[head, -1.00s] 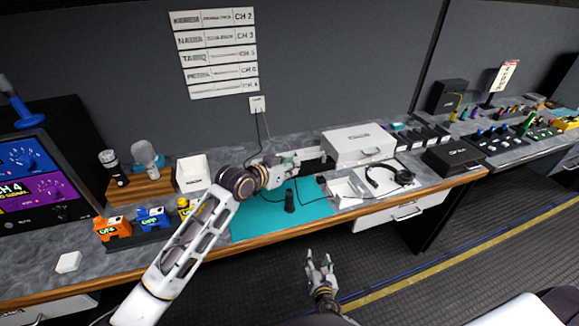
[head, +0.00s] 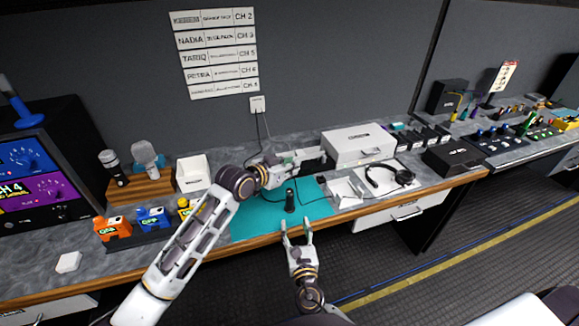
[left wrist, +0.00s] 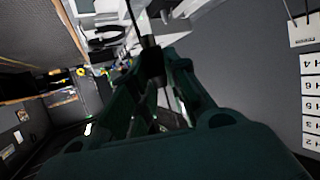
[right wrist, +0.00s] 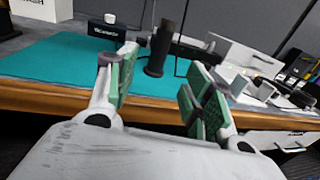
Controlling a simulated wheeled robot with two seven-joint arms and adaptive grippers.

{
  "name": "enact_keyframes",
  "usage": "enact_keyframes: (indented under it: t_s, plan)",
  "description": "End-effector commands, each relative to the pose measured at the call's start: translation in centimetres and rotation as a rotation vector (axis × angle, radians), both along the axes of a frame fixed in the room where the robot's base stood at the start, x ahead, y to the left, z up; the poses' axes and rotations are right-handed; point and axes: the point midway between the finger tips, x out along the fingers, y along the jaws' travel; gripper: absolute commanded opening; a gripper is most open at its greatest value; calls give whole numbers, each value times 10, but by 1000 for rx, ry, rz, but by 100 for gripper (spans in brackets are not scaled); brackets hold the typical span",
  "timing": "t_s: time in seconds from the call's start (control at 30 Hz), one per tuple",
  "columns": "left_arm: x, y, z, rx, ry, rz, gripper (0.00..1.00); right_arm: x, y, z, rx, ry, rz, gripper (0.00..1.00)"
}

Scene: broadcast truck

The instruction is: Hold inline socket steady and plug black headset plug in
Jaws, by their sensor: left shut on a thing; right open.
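My left gripper (head: 292,160) is over the back of the teal mat. It is shut on a small black piece with a cable (left wrist: 152,62), apparently the inline socket. My right gripper (head: 297,224) is open and empty at the mat's front edge, its fingers pointing towards the bench. A black upright cylinder (head: 290,201) stands on the mat beyond those fingers; it also shows in the right wrist view (right wrist: 158,52). I cannot tell whether it is the headset plug or a stand. The black headset (head: 388,178) lies on a white tray, a thin dark cable running towards the mat.
The teal mat (head: 250,224) is mostly clear. A white case (head: 357,147) and a black box (head: 452,160) stand to the right. Orange and blue labelled blocks (head: 111,228) and a microphone stand (head: 150,186) are on the left. The wooden bench edge (head: 345,212) runs below my right fingertips.

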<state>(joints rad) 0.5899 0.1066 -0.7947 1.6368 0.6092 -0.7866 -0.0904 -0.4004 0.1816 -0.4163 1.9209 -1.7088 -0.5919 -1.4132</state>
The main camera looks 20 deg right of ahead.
Motion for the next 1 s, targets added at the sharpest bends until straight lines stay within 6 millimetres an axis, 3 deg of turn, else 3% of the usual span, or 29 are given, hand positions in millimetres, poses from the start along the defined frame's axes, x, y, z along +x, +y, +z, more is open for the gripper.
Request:
enact_keyframes:
  t_s: [0.47, 1.0]
  plan:
    - [0, 0, 0, 0, 0, 0, 0, 6, -1, 0, 1, 0, -1, 51]
    - [0, 0, 0, 0, 0, 0, 0, 49, -7, 0, 1, 0, -1, 51]
